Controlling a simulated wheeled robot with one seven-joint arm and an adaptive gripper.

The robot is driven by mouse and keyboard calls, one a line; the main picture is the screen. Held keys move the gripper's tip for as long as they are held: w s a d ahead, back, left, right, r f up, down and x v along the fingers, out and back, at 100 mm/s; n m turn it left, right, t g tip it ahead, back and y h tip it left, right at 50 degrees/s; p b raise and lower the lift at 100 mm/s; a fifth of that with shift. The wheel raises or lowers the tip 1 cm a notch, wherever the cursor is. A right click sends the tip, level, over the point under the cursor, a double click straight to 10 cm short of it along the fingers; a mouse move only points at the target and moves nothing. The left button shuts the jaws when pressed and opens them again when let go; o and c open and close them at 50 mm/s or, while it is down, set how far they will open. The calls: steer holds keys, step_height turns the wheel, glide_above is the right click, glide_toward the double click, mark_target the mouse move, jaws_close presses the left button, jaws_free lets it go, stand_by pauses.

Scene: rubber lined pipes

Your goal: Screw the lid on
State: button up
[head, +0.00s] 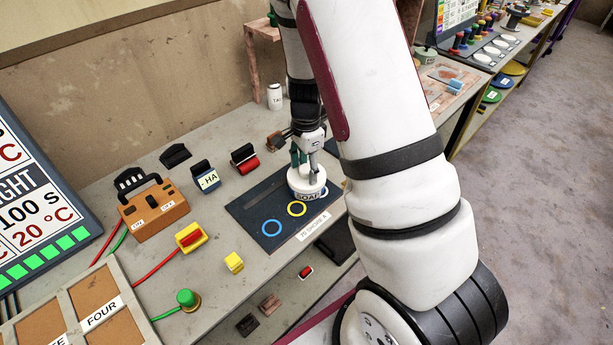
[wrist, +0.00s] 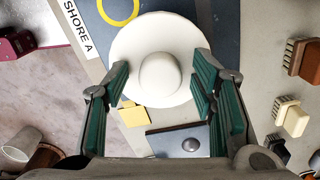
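A white round jar labelled SOAP (head: 307,190) stands on the dark blue mat (head: 262,215). Its white lid, with a round knob in the middle, sits at the top of the jar and shows in the wrist view (wrist: 136,47). I cannot tell how tightly the lid sits. My gripper (head: 307,168) points down over the jar. In the wrist view its green-padded fingers (wrist: 160,90) are spread, one on each side of the knob, with gaps between pads and knob. The jar's body below the lid is hidden in the wrist view.
A small white jar (head: 275,97) stands behind.

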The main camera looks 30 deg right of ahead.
steer(key=n, duration=0.5)
steer(key=shift+d, duration=0.1)
steer(key=n, duration=0.3)
steer(key=shift+s+n+p, duration=0.1)
steer(key=shift+n+p, duration=0.2)
steer(key=n, duration=0.3)
jaws_close()
steer(key=m, duration=1.1)
steer(key=shift+m, duration=0.3)
